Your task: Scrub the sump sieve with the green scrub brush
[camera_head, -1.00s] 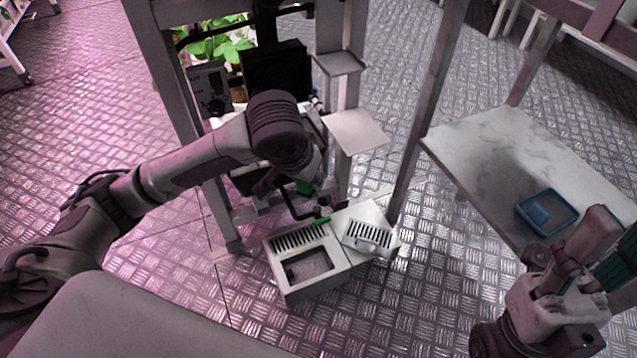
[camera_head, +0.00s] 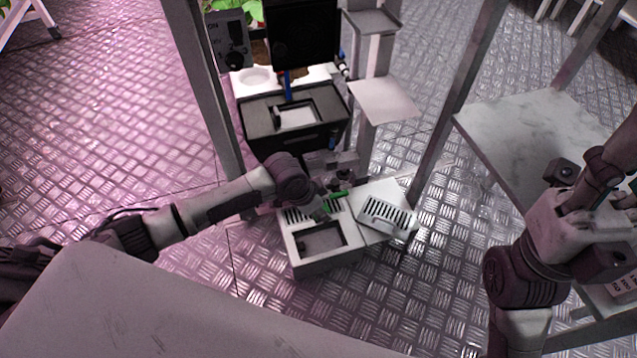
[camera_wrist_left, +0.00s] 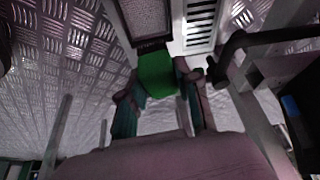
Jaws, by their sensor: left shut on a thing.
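My left gripper (camera_head: 322,207) is low over the back part of a white box (camera_head: 300,268) on the floor. In the left wrist view its fingers (camera_wrist_left: 162,88) are shut on the green scrub brush (camera_wrist_left: 157,76), whose dark head points towards a mesh panel (camera_wrist_left: 146,17). That mesh, which looks like the sump sieve, lies in the box's rectangular opening (camera_head: 322,240). Whether the brush touches it I cannot tell. My right gripper (camera_head: 603,205) is at the right, by the table; its fingers are partly hidden.
A slotted white cover (camera_head: 388,213) lies on the box's right side, with a green strip (camera_head: 339,194) behind the opening. A black tub (camera_head: 292,118) stands behind on the rack, whose posts rise either side. A marble-topped table (camera_head: 515,125) is at right.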

